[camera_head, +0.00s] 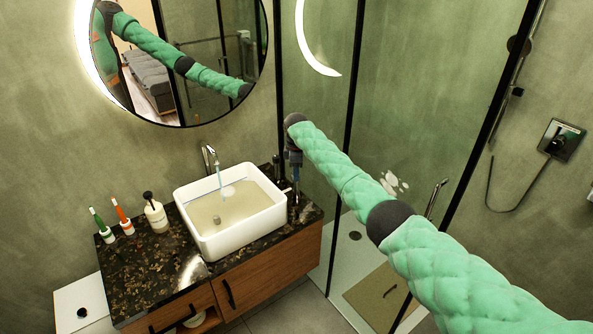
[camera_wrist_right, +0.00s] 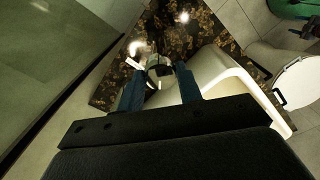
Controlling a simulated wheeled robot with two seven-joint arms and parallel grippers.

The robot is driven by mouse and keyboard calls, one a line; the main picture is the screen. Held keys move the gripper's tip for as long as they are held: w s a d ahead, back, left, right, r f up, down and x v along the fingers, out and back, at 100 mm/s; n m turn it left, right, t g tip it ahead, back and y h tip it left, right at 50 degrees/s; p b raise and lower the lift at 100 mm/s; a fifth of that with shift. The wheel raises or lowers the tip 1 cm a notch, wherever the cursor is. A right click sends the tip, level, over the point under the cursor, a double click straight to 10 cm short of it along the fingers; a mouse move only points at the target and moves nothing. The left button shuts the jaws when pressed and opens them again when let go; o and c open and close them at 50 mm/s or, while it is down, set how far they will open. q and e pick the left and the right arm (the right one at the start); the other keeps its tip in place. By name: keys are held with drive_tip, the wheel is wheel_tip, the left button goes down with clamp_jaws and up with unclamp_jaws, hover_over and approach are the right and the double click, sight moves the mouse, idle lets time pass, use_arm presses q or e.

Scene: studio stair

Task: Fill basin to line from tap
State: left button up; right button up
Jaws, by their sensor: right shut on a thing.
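The white rectangular basin (camera_head: 196,232) sits on the dark stone counter. A tap (camera_head: 208,152) at its back edge pours a thin blue-tinted stream (camera_head: 218,174) into it. Water seems to cover the basin floor, but I cannot make out its level or a fill line. A metal tap handle (camera_head: 295,204) stands on the counter right of the basin. My right gripper (camera_head: 296,174) points down over it. In the wrist view, the blue fingers of my right gripper (camera_wrist_right: 160,88) are shut on the metal handle (camera_wrist_right: 159,70), beside the basin (camera_wrist_right: 232,84). My left gripper is not in view.
A soap bottle (camera_head: 156,216) and two toothbrushes in holders (camera_head: 124,221) stand on the counter (camera_head: 150,272) left of the basin. Glass shower panels (camera_head: 330,130) rise close behind and right of my right arm. A round mirror (camera_head: 215,60) hangs above.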

drive_tip(key=shift+r, duration=0.15)
drive_tip(key=shift+w+m, duration=0.1)
drive_tip(key=shift+m, duration=0.2)
drive_tip(key=o, duration=0.9)
drive_tip(key=shift+a, duration=0.1)
drive_tip(key=shift+o, duration=0.5)
drive_tip(key=shift+r, duration=0.15)
use_arm(q)
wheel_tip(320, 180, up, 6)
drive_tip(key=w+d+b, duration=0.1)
drive_tip(key=b, duration=0.1)
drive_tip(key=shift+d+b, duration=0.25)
drive_tip(key=shift+b, duration=0.05)
use_arm(e)
wheel_tip(320, 180, up, 7)
drive_tip(key=shift+r, duration=0.15)
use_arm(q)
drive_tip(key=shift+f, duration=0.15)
